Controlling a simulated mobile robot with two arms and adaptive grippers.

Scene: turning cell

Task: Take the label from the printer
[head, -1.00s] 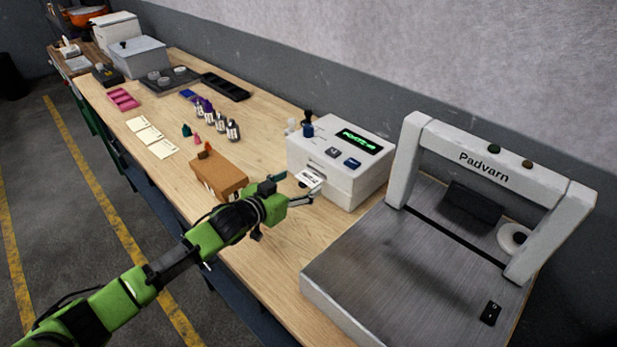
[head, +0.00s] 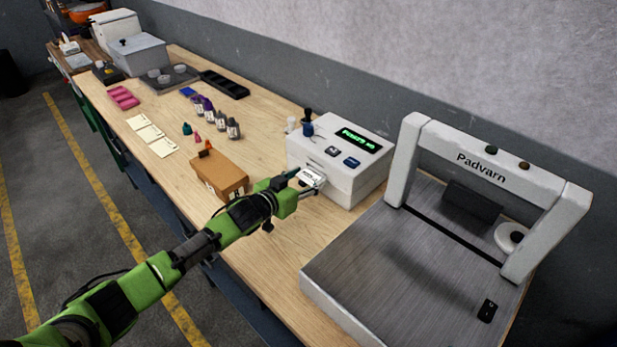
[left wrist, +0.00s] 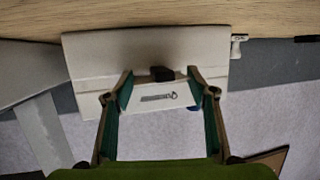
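The label printer (head: 352,178) is a white box with a green-lit display, standing on the wooden bench right of the middle. A white label (head: 311,178) with black print sticks out of its front slot. In the left wrist view the label (left wrist: 150,99) lies between the fingers, with the printer body (left wrist: 100,58) behind it. My left gripper (head: 303,183) is at the printer's front with one finger on each side of the label. The fingers (left wrist: 160,86) are open, and gaps show beside the label. My right gripper is not in view.
A brown cardboard box (head: 219,176) stands close to the left of my gripper. A grey machine with a white "Padvarn" frame (head: 480,165) stands right of the printer. Several small bottles (head: 232,128) and paper cards (head: 163,147) lie farther back.

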